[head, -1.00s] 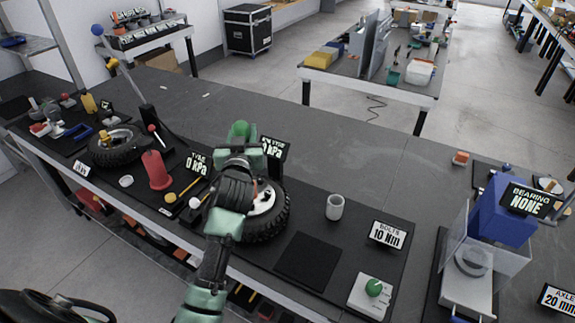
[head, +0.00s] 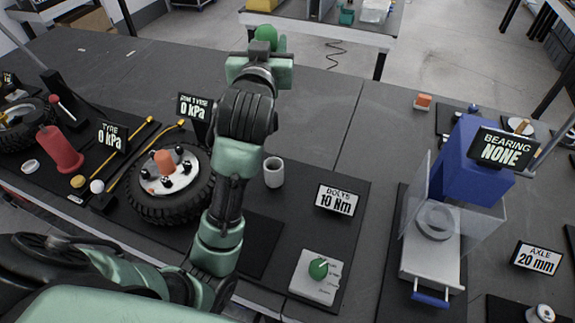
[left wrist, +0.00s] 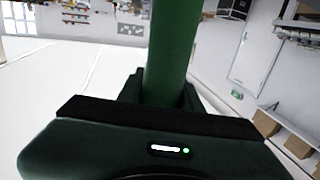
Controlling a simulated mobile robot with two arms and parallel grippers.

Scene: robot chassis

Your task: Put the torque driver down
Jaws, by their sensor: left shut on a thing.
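My left gripper (head: 264,50) is shut on the green torque driver (head: 266,34), whose rounded green top shows above the fingers in the head view. Its green shaft (left wrist: 172,50) rises between the fingers in the left wrist view. My arm holds it raised; in the picture it lies over the table's far edge, and its lower end is hidden. A dark square pad (head: 262,232) lies on the black mat, partly behind my arm. A pale box with a green knob (head: 318,269) stands to its right. My right gripper is not in view.
A wheel with a bolted hub (head: 185,185) lies left of my arm. A blue press (head: 480,170) with clear guards is at right.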

